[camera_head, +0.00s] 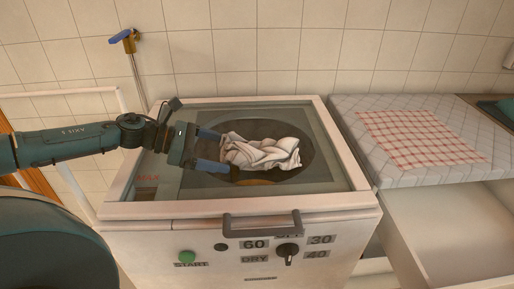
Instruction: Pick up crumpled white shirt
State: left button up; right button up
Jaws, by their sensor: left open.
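The crumpled white shirt (262,152) lies in a heap at the round dark opening in the top of the washing machine (300,202). My left gripper (216,152) comes in from the left, just over the machine's top. Its two blue fingers are spread apart, one farther back and one nearer the front, at the left edge of the shirt. Whether the fingers touch the cloth is hard to tell. My right gripper is out of the picture.
A dark handle (262,224) sticks out at the machine's front edge, above a green start button (187,257) and a dial (288,251). To the right is a quilted pad (400,110) with a red checked cloth (420,139). An open drawer (450,230) is below it.

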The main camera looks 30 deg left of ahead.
aim_at(239, 155)
pick_arm(q)
jog(key=p+x, duration=0.2)
jog(key=x, duration=0.3)
jog(key=shift+w+d+r, duration=0.1)
jog(key=shift+w+r, duration=0.05)
jog(key=shift+w, duration=0.1)
jog(key=shift+w+d+f, duration=0.1)
jog(key=shift+d+f, duration=0.05)
jog(key=shift+f, duration=0.05)
jog(key=c, duration=1.1)
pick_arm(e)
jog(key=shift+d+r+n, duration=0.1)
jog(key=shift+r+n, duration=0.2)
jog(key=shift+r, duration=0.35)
